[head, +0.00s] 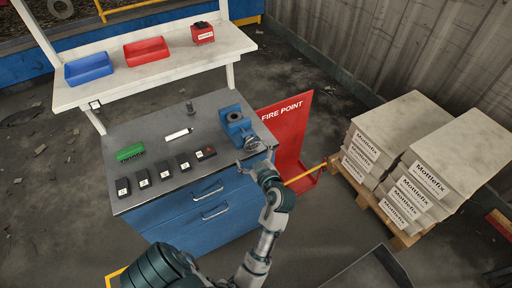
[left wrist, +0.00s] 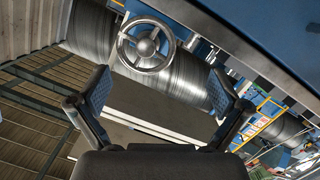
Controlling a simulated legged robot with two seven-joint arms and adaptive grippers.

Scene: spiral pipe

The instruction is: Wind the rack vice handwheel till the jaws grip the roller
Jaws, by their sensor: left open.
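The blue rack vice (head: 234,120) stands at the right end of the grey bench top, with a dark round opening on its top. Its metal handwheel (head: 252,144) faces the bench's front right side. In the left wrist view the handwheel (left wrist: 146,45) shows as a spoked ring with a round hub, beyond my fingertips and a little left of centre. My left gripper (head: 252,169) is just in front of the handwheel. Its fingers are spread wide and empty in the left wrist view (left wrist: 163,88). I cannot make out a roller between the jaws. My right gripper is not seen.
A red fire point board (head: 289,130) and stacked Mottlefix bags (head: 385,140) stand to the right.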

